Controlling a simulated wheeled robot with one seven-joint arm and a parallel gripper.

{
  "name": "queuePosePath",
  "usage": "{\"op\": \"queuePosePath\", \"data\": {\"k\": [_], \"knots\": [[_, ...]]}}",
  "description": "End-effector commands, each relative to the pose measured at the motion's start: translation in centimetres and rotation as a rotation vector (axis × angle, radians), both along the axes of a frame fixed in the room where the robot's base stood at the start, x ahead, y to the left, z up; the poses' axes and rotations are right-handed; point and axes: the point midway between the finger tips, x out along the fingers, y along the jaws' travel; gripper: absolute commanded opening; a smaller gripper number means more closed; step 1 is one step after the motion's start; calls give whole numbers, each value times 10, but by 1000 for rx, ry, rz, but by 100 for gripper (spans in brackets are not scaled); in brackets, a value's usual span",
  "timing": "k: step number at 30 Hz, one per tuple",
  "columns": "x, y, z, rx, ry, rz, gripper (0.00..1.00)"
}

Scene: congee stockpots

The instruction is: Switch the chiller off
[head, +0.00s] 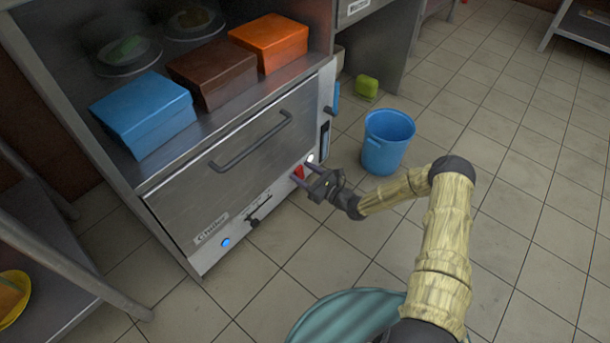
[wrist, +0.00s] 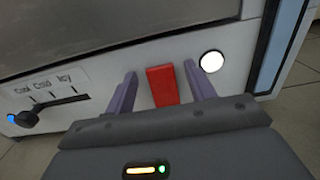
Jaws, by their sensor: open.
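The chiller (head: 232,163) is a steel cabinet with a handled front and a "Chiller" label on its lower panel. A red switch (wrist: 162,86) sits on the right of that panel; it also shows in the head view (head: 298,173). A round white light (wrist: 212,61) is just right of the switch. My gripper (wrist: 160,88) is open, with one purple finger on each side of the red switch. I cannot tell whether the fingers touch the panel. A slider (wrist: 50,108) marked Cool, Cold, Icy is to the left, with a blue lit button (head: 226,242) beyond it.
Blue (head: 143,113), brown (head: 212,71) and orange (head: 269,42) boxes stand on top of the chiller. A blue bucket (head: 388,140) is on the floor to the right, with a green object (head: 366,87) behind it. A steel shelf (head: 40,240) stands at left. Tiled floor is clear at right.

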Motion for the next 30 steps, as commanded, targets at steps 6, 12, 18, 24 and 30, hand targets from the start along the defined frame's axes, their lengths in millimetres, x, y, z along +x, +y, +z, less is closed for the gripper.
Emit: {"op": "queuePosePath", "data": {"k": [6,12,18,24,30], "knots": [[0,0,0,-1,-1,0,31],[0,-1,0,0,-1,0,10],[0,-1,-2,35,-27,-2,10],[-2,-3,-6,128,-98,-3,10],[-3,-5,-9,231,-179,-4,10]]}}
